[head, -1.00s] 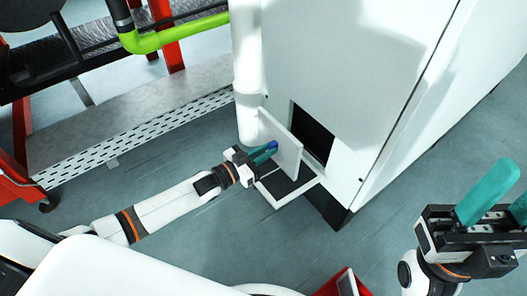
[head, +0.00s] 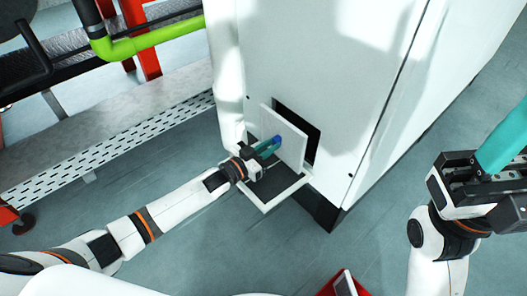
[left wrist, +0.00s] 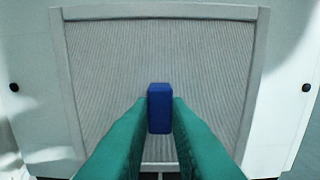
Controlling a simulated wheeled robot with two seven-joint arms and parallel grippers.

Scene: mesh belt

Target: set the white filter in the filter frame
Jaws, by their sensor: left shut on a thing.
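The white filter (head: 291,138), a thin square panel, stands upright in front of the dark square opening (head: 314,152) in the white cabinet. It hides most of that opening. My left gripper (head: 272,145) is shut on the filter's blue grip (head: 277,140). In the left wrist view the blue grip (left wrist: 159,108) sits between the teal fingers, before a pleated grey face (left wrist: 110,75) with a pale border. A white-rimmed flap with a dark inside (head: 268,207) sticks out below the opening. I cannot tell whether the filter touches the cabinet. My right gripper (head: 500,145) is partly cut off at the right edge.
The white cabinet (head: 330,60) rises behind the opening, with a white vertical pipe (head: 225,75) at its left. A perforated step (head: 110,150), a green pipe (head: 150,43) and red posts stand at the left.

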